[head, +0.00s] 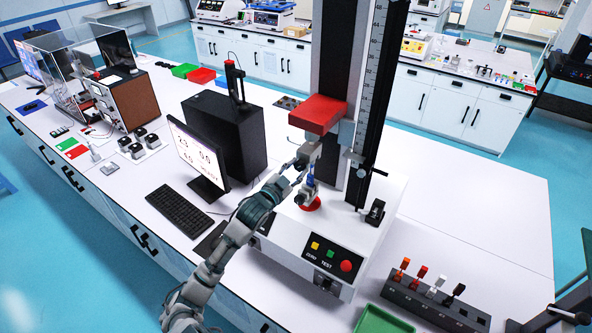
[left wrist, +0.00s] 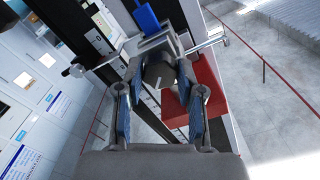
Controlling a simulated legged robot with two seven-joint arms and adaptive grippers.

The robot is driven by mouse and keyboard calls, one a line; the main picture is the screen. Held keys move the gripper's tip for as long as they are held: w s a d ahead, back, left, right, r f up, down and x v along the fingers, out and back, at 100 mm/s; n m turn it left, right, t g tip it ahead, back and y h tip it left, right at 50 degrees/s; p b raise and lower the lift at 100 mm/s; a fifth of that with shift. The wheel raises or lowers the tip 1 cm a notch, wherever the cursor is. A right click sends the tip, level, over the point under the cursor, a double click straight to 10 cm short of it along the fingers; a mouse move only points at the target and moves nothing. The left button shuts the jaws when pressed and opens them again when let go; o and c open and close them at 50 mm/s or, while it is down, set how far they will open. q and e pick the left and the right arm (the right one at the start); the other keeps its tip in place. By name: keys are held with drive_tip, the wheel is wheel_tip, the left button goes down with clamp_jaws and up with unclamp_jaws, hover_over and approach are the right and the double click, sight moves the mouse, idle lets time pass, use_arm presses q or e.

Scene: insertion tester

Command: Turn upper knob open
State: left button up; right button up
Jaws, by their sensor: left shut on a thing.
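The insertion tester (head: 325,232) is a white base with a tall dark column and a red block (head: 318,113) on its upper carriage. My left gripper (head: 307,155) reaches in from the lower left, just below that block. In the left wrist view, the upper knob (left wrist: 158,75) is dark grey with a white line on its face. It sits between the fingertips of my left gripper (left wrist: 161,82), which is shut on it. The knob is hidden by the gripper in the head view. A lower grip (head: 308,190) stands beneath, above a red disc. My right gripper is out of view.
A monitor (head: 198,160) and black computer tower (head: 225,128) stand left of the tester. A green tray (head: 383,321) and a dark block with several coloured levers (head: 430,299) lie at the front right. The white tabletop (head: 480,215) right of the tester is clear.

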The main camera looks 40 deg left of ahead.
use_arm(q)
drive_tip(key=n, duration=0.4)
drive_tip(key=shift+d+f+n, duration=0.1)
drive_tip(key=shift+f+n, duration=0.2)
drive_tip(key=shift+f, duration=0.05)
drive_tip(key=shift+n, duration=1.7)
drive_tip(key=shift+f+n, duration=0.1)
drive_tip(key=shift+n, duration=0.2)
drive_tip(key=o, duration=1.1)
drive_tip(key=shift+o, duration=0.2)
drive_tip(key=shift+w, duration=0.15)
drive_tip(key=shift+s+r, duration=0.2)
drive_tip(key=s, duration=1.1)
drive_tip(key=shift+s+d, duration=0.25)
drive_tip(key=shift+d, duration=0.2)
